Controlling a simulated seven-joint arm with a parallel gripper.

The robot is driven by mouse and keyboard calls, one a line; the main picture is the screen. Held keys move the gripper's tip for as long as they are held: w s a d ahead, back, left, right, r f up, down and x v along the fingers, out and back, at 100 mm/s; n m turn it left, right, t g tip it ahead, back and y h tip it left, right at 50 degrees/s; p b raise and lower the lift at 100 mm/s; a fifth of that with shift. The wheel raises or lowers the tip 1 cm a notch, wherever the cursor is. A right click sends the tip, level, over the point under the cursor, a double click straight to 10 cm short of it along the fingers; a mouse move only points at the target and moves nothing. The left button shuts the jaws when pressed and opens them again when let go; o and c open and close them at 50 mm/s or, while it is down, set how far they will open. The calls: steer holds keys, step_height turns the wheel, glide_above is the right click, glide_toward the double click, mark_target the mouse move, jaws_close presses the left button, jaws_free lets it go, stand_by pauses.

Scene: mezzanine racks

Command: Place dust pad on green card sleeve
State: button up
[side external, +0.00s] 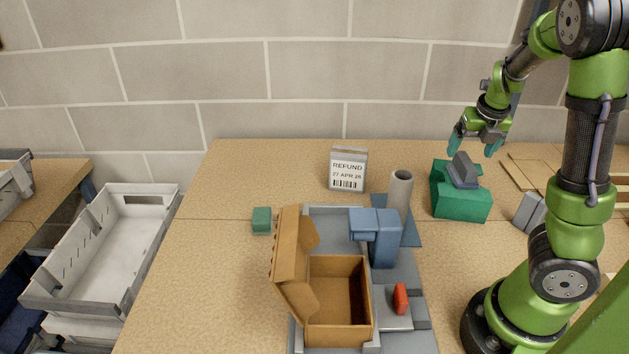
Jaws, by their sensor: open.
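A grey pad with a raised ridge-like grip (462,171), which looks like the dust pad, rests on top of a large green box (460,207). The green box stands on the table at the right and may be the green card sleeve. A small green block (261,221) lies at the left of the table; I cannot tell whether it is the sleeve instead. My gripper (473,149) points down with teal fingers apart, just above and slightly behind the grey pad. Nothing is between the fingers.
An open brown carton (340,300) sits in a grey fixture beside a blue machine part (377,235), a grey cylinder (399,190) and a red piece (400,298). A REFUND sign (347,170) stands behind. A grey block (529,212) lies right of the green box.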

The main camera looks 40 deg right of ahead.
mark_target(469, 167)
steer(key=shift+v, duration=2.35)
steer(key=w+a+n+y, duration=0.1)
steer(key=a+n, duration=0.4)
steer(key=w+a+f+n+t+y, duration=0.1)
steer(key=a+n+y, duration=0.1)
steer(key=a+n, duration=0.3)
steer(key=w+a+f+n+t+y, duration=0.1)
steer(key=w+a+n+y, duration=0.1)
steer(key=a+n, duration=0.3)
steer(key=shift+w+a+f+n, duration=0.1)
steer(key=shift+a+n, duration=0.05)
steer(key=shift+n, duration=0.45)
steer(key=shift+a+f+n, duration=0.1)
steer(key=shift+f+n, duration=0.05)
steer(key=shift+n, duration=0.45)
steer(key=s+a+r+n+t, duration=0.1)
steer(key=s+a+r+n, duration=0.1)
steer(key=a+r+n, duration=0.2)
steer(key=s+a+r+n+t, duration=0.1)
steer(key=s+a+r+n, duration=0.2)
steer(key=a+n, duration=0.7)
steer(key=r+n, duration=0.1)
steer(key=n, duration=0.8)
steer(key=shift+a+n+t+h, duration=0.3)
steer(key=shift+a+t, duration=0.05)
steer(key=shift+t, duration=0.05)
